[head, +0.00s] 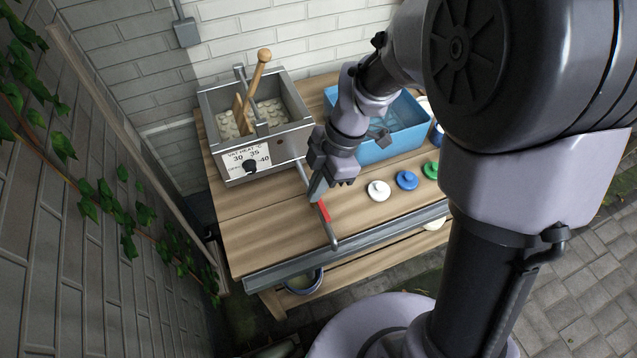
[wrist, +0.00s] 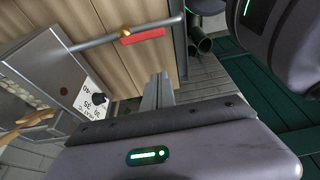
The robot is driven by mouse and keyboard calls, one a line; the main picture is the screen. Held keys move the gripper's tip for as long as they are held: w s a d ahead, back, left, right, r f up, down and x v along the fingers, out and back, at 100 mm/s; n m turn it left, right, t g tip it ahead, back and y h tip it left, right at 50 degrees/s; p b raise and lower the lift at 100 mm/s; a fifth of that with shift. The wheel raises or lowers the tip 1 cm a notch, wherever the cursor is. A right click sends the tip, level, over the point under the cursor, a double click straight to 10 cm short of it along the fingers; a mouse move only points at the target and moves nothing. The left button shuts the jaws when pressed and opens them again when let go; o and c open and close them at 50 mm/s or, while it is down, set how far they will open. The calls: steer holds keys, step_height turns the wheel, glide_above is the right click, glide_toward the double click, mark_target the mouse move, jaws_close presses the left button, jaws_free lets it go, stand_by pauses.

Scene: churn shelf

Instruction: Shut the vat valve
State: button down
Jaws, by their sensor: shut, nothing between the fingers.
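The vat (head: 293,143) is a grey metal box at the back left of the wooden table. A thin outlet pipe (head: 333,238) runs from its front towards the front rail. The valve's red handle (head: 323,212) lies along this pipe; in the wrist view the red handle (wrist: 143,35) sits beside a brass-coloured pivot (wrist: 125,32), in line with the pipe. My gripper (head: 315,194) is shut and empty, close to the handle and partly hiding the pipe in the head view. In the wrist view its fingertips (wrist: 158,78) appear apart from the handle.
A dial (head: 250,166) is on the vat's front, and a wooden paddle (head: 257,72) stands in it. A blue tub (head: 400,148) is at the back right. White (head: 378,191), blue (head: 407,180) and green (head: 431,170) lids lie before it. A bowl (head: 304,282) sits below the front rail (head: 290,268).

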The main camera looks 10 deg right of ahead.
mark_target(321, 207)
steer(key=shift+f, duration=0.1)
steer(key=b+x, duration=0.4)
steer(key=x, duration=0.6)
steer(key=d, duration=0.1)
steer(key=w+d, duration=0.1)
steer(key=d, duration=0.1)
steer(key=shift+d, duration=0.4)
